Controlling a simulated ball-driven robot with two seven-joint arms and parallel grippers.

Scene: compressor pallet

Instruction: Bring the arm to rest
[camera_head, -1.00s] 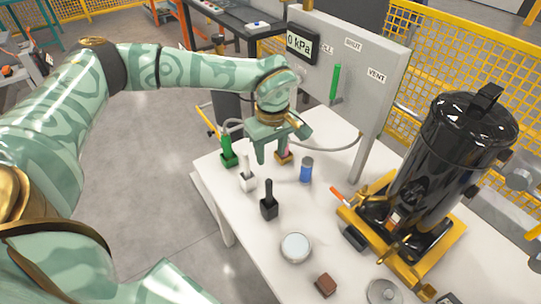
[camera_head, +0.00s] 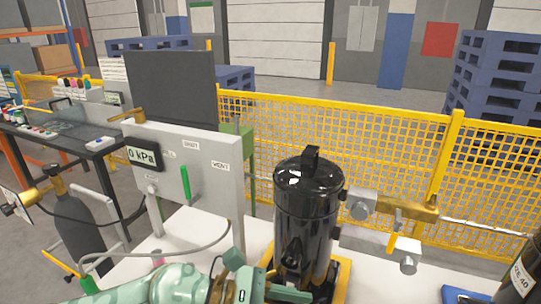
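My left arm (camera_head: 180,286) comes in along the bottom edge, with its patterned green links pointing right. My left gripper (camera_head: 280,292) is at the bottom centre, in front of the base of the black compressor tank (camera_head: 306,215). The frame's lower edge cuts it off, so I cannot tell how far its fingers are apart. I cannot tell whether it touches the tank or its yellow base (camera_head: 345,276). My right gripper is not in view.
A grey panel (camera_head: 212,150) with a 0 kPa display (camera_head: 143,158) and a green handle (camera_head: 185,182) stands behind the white table (camera_head: 400,285). A yellow mesh fence (camera_head: 390,160) runs behind. A dark gas cylinder (camera_head: 80,225) stands at left; another (camera_head: 525,275) is at right.

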